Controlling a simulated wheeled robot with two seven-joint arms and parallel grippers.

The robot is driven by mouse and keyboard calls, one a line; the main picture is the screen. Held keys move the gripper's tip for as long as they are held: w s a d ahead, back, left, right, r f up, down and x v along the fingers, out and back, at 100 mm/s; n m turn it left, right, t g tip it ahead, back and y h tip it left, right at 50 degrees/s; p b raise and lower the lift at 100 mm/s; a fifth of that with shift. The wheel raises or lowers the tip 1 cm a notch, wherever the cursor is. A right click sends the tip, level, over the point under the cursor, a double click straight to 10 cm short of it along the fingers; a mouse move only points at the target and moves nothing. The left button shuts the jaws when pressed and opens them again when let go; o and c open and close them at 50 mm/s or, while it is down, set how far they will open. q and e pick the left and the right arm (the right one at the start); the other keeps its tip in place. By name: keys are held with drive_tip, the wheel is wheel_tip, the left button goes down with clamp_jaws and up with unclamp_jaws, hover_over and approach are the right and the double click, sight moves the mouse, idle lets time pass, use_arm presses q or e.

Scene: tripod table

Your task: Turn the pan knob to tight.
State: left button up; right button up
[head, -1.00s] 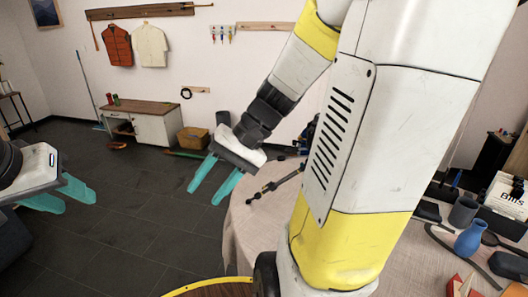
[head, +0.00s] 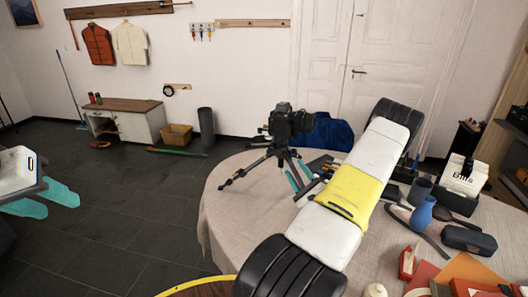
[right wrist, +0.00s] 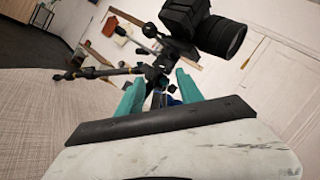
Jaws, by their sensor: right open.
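A black camera (head: 290,120) sits on a small black tripod (head: 268,158), upright on the table (head: 235,215). In the right wrist view the camera (right wrist: 205,28) is at the top, with the tripod head (right wrist: 160,66) below it and a dark bar (right wrist: 105,73) reaching left. The pan knob is too small to tell apart. My right gripper (head: 298,174) is open beside the tripod, on its right side in the head view. Its teal fingers stand apart in the wrist view (right wrist: 158,84), pointing toward the tripod head. My left gripper (head: 45,198) is open and empty at the far left.
A dark cylinder (head: 420,190) stands near the vase. The cloth left of the tripod is mostly clear.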

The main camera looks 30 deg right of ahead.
sight(285, 155)
drive_tip(key=x, duration=0.7)
drive_tip(key=shift+w+r, duration=0.1)
drive_tip(key=shift+w, duration=0.15)
clamp_jaws()
